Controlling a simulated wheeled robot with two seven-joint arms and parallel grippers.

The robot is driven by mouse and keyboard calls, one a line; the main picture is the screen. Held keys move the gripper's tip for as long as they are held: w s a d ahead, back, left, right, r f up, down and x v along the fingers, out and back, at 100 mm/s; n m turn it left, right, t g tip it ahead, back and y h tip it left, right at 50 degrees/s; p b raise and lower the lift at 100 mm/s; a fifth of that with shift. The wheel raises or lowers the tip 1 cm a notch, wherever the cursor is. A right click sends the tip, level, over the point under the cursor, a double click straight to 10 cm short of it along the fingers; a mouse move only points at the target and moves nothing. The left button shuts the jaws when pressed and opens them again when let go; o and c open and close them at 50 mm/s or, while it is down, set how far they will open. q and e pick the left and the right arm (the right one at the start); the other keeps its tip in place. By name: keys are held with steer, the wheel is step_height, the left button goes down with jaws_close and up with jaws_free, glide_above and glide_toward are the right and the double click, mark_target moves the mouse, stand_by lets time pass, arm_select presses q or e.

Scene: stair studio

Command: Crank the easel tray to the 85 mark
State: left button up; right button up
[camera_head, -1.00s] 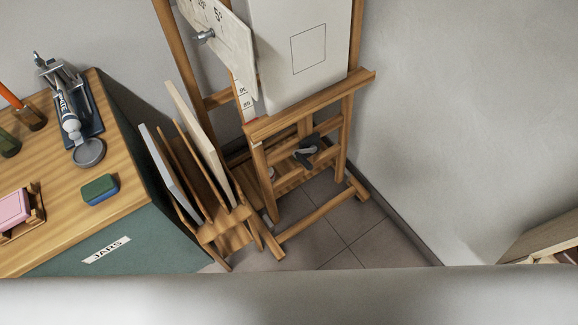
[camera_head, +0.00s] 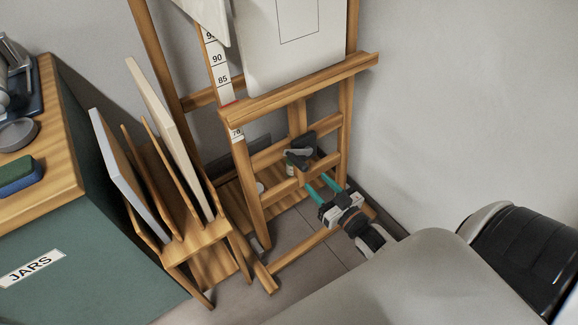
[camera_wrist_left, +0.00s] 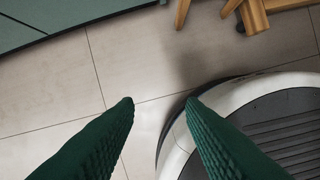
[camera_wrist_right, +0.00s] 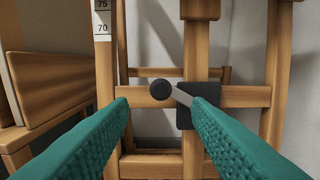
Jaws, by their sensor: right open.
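The wooden easel tray (camera_head: 300,88) spans the easel under a pale canvas (camera_head: 290,45). A white scale strip (camera_head: 218,65) shows 90 and 85 above the tray; a red mark (camera_head: 231,103) is at the tray's left end, below 85. The dark crank (camera_head: 300,152) is on the lower frame. In the right wrist view its round knob (camera_wrist_right: 161,89) shows between the fingers, beyond their tips, left of the dark hub. My right gripper (camera_head: 318,184) is open and empty, just below and in front of the crank. My left gripper (camera_wrist_left: 160,101) is open and empty over floor.
A wooden rack (camera_head: 195,248) holding panels stands left of the easel. A green cabinet (camera_head: 80,270) labelled JARS is further left. A grey wall (camera_head: 450,100) closes the right side. The easel's feet reach forward over the tiled floor.

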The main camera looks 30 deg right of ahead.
mark_target(289, 154)
steer(key=w, duration=0.6)
steer(key=w+b, duration=0.1)
steer(key=w, duration=0.2)
steer(key=shift+w+a, duration=0.1)
steer(key=shift+a, duration=0.2)
steer(key=shift+w, duration=0.5)
arm_select(q)
steer(key=r, duration=0.1)
steer(key=w+r, duration=0.1)
steer(key=r, duration=0.2)
steer(key=shift+w+d+r, duration=0.15)
steer(key=shift+w, duration=0.25)
arm_select(e)
jaws_close()
